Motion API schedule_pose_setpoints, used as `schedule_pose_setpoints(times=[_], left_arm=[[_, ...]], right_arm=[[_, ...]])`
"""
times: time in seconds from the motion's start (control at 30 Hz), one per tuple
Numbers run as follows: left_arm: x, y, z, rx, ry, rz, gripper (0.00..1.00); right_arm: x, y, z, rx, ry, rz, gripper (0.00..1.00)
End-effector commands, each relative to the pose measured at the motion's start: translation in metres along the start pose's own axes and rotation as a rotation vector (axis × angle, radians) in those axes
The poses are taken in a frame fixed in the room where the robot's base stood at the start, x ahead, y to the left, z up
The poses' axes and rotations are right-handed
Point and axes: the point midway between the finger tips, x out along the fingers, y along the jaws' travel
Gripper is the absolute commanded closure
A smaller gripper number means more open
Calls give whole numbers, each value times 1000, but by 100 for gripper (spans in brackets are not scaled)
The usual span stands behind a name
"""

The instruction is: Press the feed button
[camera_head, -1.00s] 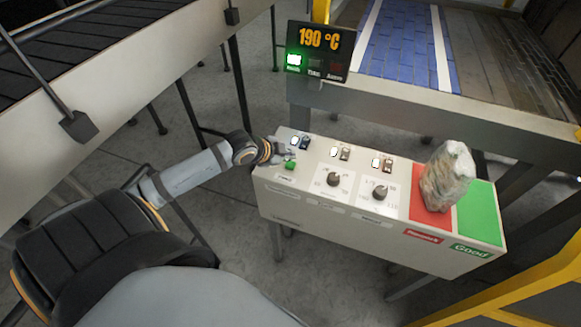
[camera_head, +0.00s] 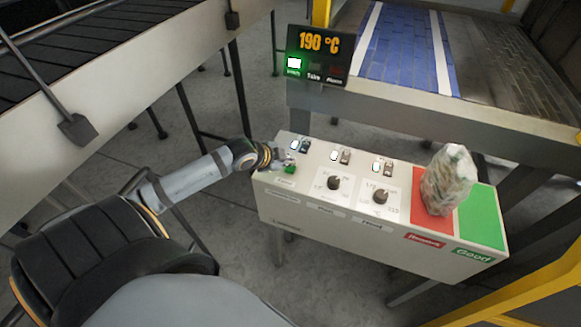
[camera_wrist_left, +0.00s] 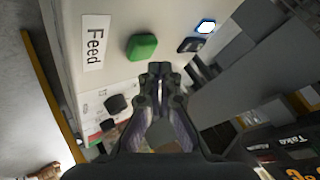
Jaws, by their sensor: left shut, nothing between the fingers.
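The green feed button (camera_head: 290,169) sits at the left end of the control box's top, and the wrist view shows it (camera_wrist_left: 142,46) beside a "Feed" label (camera_wrist_left: 95,42). My left gripper (camera_head: 281,158) is at that end of the box, just beside the button. In the wrist view its fingertips (camera_wrist_left: 160,69) are shut and empty, a little below and to the right of the button in the picture. I cannot tell their height above the panel; no contact with the button shows. My right gripper is in neither view.
The control box (camera_head: 375,231) also carries dials (camera_head: 334,182), small switches (camera_head: 340,156), and red and green (camera_head: 481,215) pads. A filled clear bag (camera_head: 447,180) stands on the pads. A display (camera_head: 319,53) reads 190 °C. Conveyors lie left and behind; a yellow rail (camera_head: 515,287) is at lower right.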

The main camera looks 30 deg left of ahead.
Motion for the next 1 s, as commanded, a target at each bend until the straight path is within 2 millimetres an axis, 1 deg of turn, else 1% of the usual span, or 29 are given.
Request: schedule_pose_setpoints(times=[0.43,0.7,1.0], left_arm=[[0,0,0,0,0,0,100],[6,5,5,-1,0,0,100],[6,4,4,0,0,0,100]], right_arm=[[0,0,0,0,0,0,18],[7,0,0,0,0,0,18],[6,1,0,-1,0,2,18]])
